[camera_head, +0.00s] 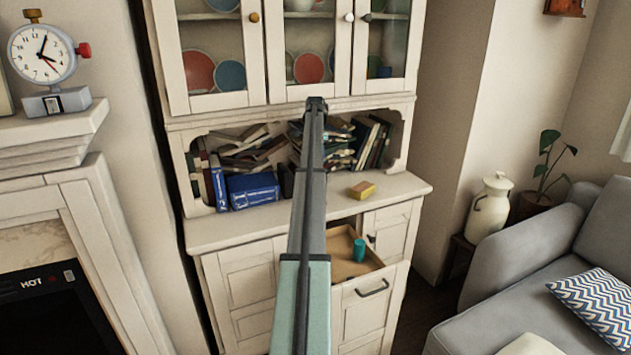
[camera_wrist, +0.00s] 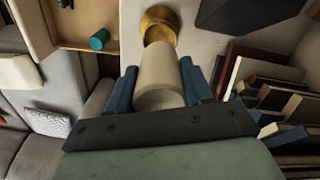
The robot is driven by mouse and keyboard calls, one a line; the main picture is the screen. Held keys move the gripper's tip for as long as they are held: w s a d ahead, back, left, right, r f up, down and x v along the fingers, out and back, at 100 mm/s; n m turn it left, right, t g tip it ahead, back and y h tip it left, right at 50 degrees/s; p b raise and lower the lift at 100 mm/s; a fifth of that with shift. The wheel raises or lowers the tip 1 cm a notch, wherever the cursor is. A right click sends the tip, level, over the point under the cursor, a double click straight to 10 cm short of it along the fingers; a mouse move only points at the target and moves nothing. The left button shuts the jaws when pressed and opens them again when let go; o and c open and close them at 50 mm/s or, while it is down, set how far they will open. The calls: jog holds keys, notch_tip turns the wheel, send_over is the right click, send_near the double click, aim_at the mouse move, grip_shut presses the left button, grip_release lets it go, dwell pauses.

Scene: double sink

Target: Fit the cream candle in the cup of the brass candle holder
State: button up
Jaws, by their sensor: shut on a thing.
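In the wrist view the cream candle (camera_wrist: 157,72) is between the blue fingers of my gripper (camera_wrist: 158,68), which is shut on it. The candle points away from the wrist, toward the brass candle holder (camera_wrist: 160,18). Its far end overlaps the holder in the picture. The holder's cup is mostly hidden behind the candle, so I cannot tell whether the two touch or the candle is in the cup.
Blue books (camera_head: 252,190) stand at the counter's back left, and more books (camera_head: 372,143) lean at the back right.

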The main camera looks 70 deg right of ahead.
notch_tip(320, 180, down, 8)
jog(key=shift+f, duration=0.1)
dwell(0.4)
jog(key=shift+f, duration=0.15)
jog(key=o, duration=1.1)
notch_tip(320, 180, up, 12)
jog(key=shift+r, duration=0.15)
dwell(0.4)
